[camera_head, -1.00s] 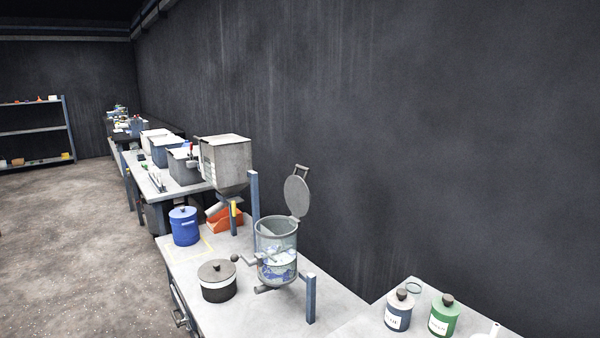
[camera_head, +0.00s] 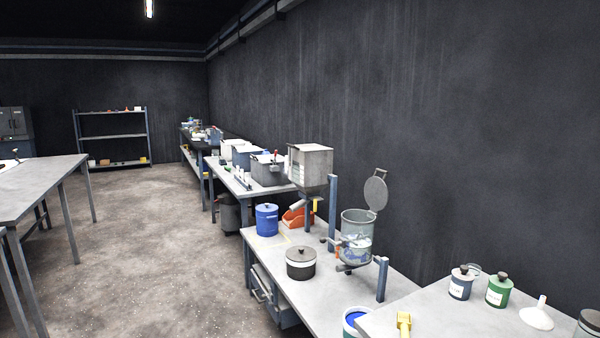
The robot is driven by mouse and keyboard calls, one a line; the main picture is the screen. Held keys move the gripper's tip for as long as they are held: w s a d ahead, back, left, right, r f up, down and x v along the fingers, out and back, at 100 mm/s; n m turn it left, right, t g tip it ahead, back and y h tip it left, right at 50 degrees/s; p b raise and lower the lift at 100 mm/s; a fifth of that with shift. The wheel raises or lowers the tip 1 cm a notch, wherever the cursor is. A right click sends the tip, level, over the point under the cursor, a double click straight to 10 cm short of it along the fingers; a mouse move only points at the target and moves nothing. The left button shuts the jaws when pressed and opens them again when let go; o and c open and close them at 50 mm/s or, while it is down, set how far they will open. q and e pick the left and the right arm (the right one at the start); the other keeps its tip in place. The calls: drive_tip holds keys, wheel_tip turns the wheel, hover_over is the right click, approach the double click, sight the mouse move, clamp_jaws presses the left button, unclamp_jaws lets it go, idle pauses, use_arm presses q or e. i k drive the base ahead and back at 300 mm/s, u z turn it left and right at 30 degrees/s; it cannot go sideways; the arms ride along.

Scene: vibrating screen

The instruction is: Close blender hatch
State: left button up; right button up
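The blender (camera_head: 357,241) is a clear round vessel on a grey bench, held by blue-grey posts, with white and blue material inside. Its round grey hatch (camera_head: 375,193) stands open, tilted up behind the vessel's rim at the right. A small handle shows at the hatch's top edge. Neither of my grippers shows in the head view.
The bench (camera_head: 320,300) also bears a dark lidded pot (camera_head: 300,263), a blue canister (camera_head: 266,220) and a grey hopper (camera_head: 311,166). A nearer table at right holds labelled jars (camera_head: 498,290) and a funnel (camera_head: 537,315). Open floor (camera_head: 160,250) lies left of the bench.

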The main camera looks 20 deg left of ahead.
sight(376, 192)
drive_tip(key=u, duration=1.3)
drive_tip(key=i, duration=2.25)
drive_tip(key=z, duration=0.85)
